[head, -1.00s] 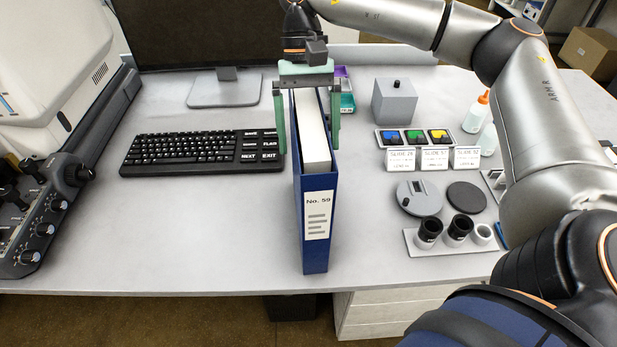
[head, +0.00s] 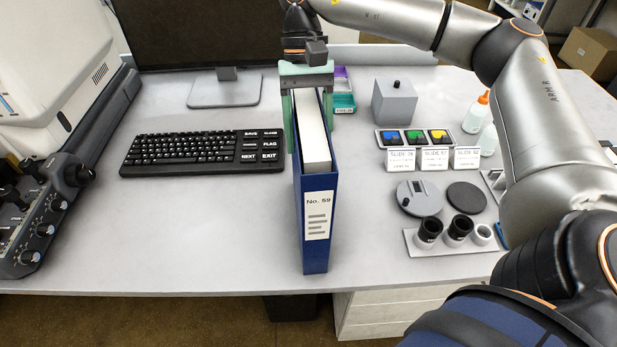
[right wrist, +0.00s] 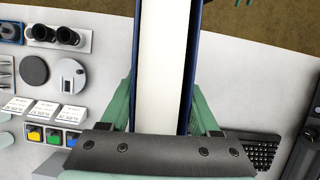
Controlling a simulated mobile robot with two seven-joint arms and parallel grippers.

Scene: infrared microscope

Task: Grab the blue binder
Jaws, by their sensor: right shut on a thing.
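The blue binder (head: 316,215) stands upright on the desk near its front edge, its spine with a white "No. 59" label facing me. My right gripper (head: 311,125) comes down from above, with its green fingers on either side of the binder's upper rear part. It is shut on the binder, and the fingers press against the covers. In the right wrist view the binder (right wrist: 162,70) runs between the two green fingers (right wrist: 162,112), with its white pages showing. My left gripper is not in the head view; a small green tip at the top of the wrist view may belong to it.
A keyboard (head: 190,152) and monitor (head: 200,35) lie left and behind. A control panel (head: 35,220) is at far left. To the right are slide holders (head: 414,138), a grey block (head: 394,101), bottles (head: 477,112) and an eyepiece tray (head: 440,245). Desk beside the binder is clear.

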